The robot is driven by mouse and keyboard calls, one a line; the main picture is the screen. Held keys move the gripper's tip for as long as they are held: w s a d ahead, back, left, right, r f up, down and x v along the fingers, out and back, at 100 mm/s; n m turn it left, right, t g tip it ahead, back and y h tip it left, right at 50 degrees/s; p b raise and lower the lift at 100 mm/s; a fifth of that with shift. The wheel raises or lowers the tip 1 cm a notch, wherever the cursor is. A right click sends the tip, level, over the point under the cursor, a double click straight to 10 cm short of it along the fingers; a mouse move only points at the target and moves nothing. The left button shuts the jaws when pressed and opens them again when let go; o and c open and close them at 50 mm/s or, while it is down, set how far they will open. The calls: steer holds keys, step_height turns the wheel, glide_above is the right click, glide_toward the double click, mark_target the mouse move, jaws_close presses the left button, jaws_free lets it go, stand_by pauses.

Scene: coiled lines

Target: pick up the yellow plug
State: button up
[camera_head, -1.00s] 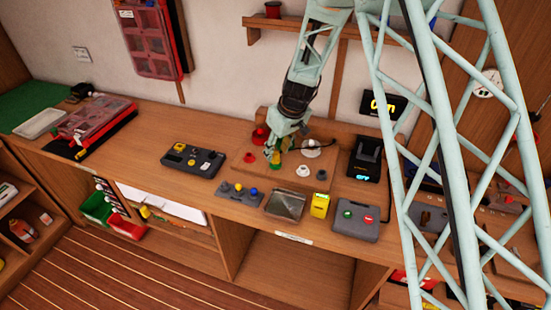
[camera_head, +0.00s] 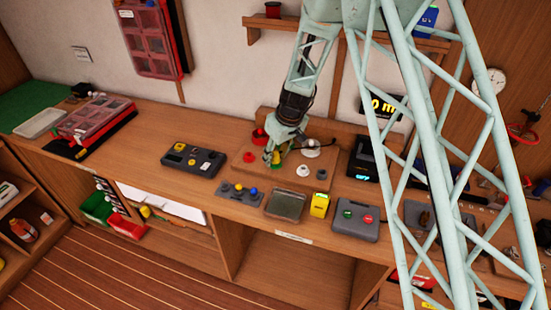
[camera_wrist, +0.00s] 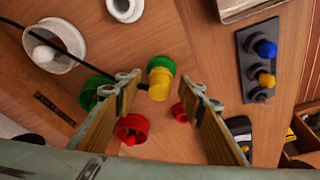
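The fingers are spread and hold nothing. In the head view my gripper (camera_head: 273,153) points down over the wooden board (camera_head: 240,170), and a small yellow and green patch of the plug (camera_head: 276,158) shows at its tips. A black cable ends beside the plug in the wrist view. Its exact contact is unclear.
Close by are a red ring (camera_wrist: 132,128), a small red piece (camera_wrist: 180,112), a green piece (camera_wrist: 92,92), a white round socket (camera_wrist: 125,8) and a white spool-like part (camera_wrist: 55,45). A grey panel with coloured knobs (camera_head: 240,193) lies in front of the board.

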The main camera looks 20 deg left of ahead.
mark_target(275, 151)
steer(key=c, duration=0.9)
steer(key=shift+r, duration=0.2)
steer(key=shift+r, duration=1.65)
steer(key=s+d+b, duration=0.1)
steer(key=s+d, duration=0.2)
steer(key=s+d+r+b, duration=0.1)
steer(key=s+d+b, duration=0.1)
steer(key=s+d, duration=0.2)
steer(key=s+d+b, duration=0.2)
steer(key=s+d, duration=0.2)
steer(key=shift+s+d+r, duration=0.15)
steer(key=shift+n+g+b, duration=0.5)
steer(key=shift+n+b, duration=1.2)
steer(key=shift+b, duration=1.9)
stand_by(0.4)
